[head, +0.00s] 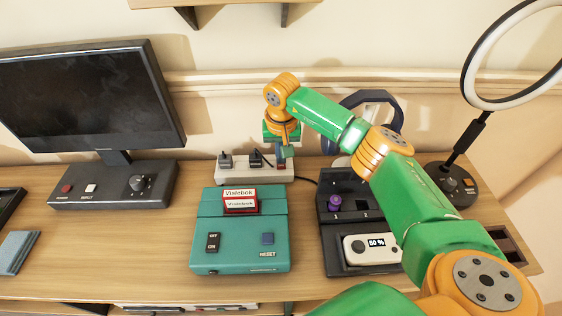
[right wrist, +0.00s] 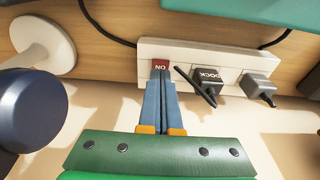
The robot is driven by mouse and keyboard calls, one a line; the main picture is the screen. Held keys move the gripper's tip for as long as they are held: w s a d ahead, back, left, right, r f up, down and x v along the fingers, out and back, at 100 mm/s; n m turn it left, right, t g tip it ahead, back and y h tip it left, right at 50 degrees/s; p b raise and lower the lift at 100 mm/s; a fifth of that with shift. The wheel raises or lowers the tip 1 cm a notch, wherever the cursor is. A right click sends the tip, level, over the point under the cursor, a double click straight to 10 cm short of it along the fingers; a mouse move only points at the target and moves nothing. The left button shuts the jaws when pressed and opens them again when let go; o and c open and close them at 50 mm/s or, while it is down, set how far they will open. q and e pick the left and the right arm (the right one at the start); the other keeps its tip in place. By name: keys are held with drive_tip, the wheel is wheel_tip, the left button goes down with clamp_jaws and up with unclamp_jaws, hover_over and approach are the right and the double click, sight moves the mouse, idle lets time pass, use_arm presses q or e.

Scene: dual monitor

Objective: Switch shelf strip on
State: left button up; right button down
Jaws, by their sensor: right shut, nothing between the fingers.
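The power strip (head: 235,174) is a white bar lying at the back of the desk behind the teal console. It also shows in the right wrist view (right wrist: 185,49). Its red switch (right wrist: 160,64) carries white letters reading ON, upside down in that view. My right gripper (head: 282,160) is shut and empty, pointing down at the switch end of the strip. In the right wrist view its closed fingertips (right wrist: 161,72) are at the switch's edge and partly cover it. I cannot tell whether they touch it or which way the rocker is tilted. My left gripper is not in view.
Black plugs (right wrist: 207,82) sit in the strip beside the switch. The teal console (head: 240,228) is in front, a black dock (head: 335,255) to its right, and a monitor (head: 90,95) at left. A headphone stand (right wrist: 45,42) stands near the gripper.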

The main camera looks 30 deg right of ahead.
sight(281, 166)
drive_tip(key=shift+f+b, duration=0.45)
drive_tip(key=shift+f, duration=0.15)
drive_tip(key=shift+r, duration=0.1)
wheel_tip(281, 166, up, 7)
drive_tip(key=p, duration=0.5)
drive_tip(key=shift+p, duration=0.4)
